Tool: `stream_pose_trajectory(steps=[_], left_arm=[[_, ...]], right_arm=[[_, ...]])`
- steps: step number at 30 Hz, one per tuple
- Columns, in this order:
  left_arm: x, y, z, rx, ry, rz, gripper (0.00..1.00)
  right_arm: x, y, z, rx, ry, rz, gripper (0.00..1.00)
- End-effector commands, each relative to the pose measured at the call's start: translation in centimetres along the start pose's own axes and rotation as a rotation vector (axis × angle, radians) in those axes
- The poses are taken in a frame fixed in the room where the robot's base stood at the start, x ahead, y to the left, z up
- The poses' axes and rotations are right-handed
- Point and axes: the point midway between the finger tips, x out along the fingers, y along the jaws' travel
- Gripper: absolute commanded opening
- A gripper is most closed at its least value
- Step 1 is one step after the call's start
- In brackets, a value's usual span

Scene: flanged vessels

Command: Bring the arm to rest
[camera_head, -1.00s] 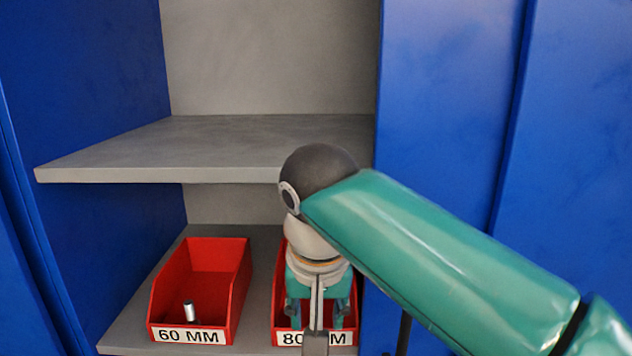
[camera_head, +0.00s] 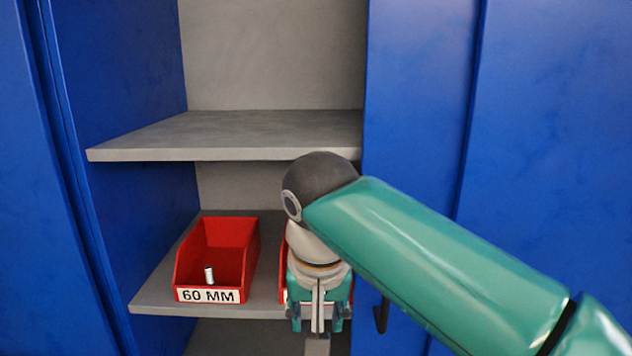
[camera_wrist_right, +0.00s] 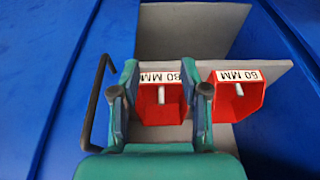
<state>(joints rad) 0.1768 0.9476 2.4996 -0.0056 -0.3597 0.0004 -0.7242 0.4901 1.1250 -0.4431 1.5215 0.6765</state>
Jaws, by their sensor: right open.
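My right arm comes in from the right in the head view. Its gripper (camera_head: 318,322) points down in front of the lower shelf's front edge and overlaps the second red bin, hiding most of it. In the right wrist view the gripper (camera_wrist_right: 160,92) is open, its two fingers apart with nothing held between them. The second red bin (camera_wrist_right: 147,112) shows beyond the fingers with a pale cylinder in it. My left gripper is not in view.
A red bin labelled 60 MM (camera_head: 218,240) stands on the lower shelf (camera_head: 155,298), with a small silver cylinder (camera_head: 209,275) in it. A bare grey shelf (camera_head: 240,133) is above. Blue doors (camera_head: 420,110) flank the cabinet. A black handle (camera_head: 382,315) is right of the gripper.

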Motion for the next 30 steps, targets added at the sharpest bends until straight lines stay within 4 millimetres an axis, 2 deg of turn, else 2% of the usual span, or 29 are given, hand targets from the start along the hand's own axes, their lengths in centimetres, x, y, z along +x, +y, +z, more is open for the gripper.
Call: stream_pose_trajectory(steps=[11, 14, 17, 20, 21, 23, 24, 26, 27, 30], left_arm=[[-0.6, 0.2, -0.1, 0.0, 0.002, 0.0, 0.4], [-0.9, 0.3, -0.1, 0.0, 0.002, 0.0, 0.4], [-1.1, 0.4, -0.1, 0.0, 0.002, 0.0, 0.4], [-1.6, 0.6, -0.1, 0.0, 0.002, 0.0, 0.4], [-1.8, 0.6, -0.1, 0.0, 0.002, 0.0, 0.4], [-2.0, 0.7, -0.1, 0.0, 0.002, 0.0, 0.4], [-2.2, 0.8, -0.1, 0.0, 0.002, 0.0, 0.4], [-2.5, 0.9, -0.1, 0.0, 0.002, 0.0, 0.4], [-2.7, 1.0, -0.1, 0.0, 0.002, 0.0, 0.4], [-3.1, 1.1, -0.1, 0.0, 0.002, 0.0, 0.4]], right_arm=[[10.3, 0.2, -0.4, -0.065, -0.076, -0.046, 0.45], [14.1, 0.6, 0.1, -0.079, -0.103, -0.072, 0.45], [18.9, 1.3, 1.2, -0.087, -0.14, -0.108, 0.45], [24.8, 2.6, 3.7, -0.08, -0.186, -0.162, 0.45], [27.4, 3.4, 5.2, -0.07, -0.205, -0.188, 0.45], [30.9, 4.5, 8.0, -0.047, -0.229, -0.228, 0.45], [33.1, 5.4, 10.1, -0.025, -0.244, -0.252, 0.45], [35.8, 6.7, 13.4, 0.016, -0.258, -0.285, 0.45], [37.3, 7.6, 15.9, 0.046, -0.266, -0.302, 0.45], [39.5, 9.5, 21.5, 0.124, -0.274, -0.325, 0.45]])
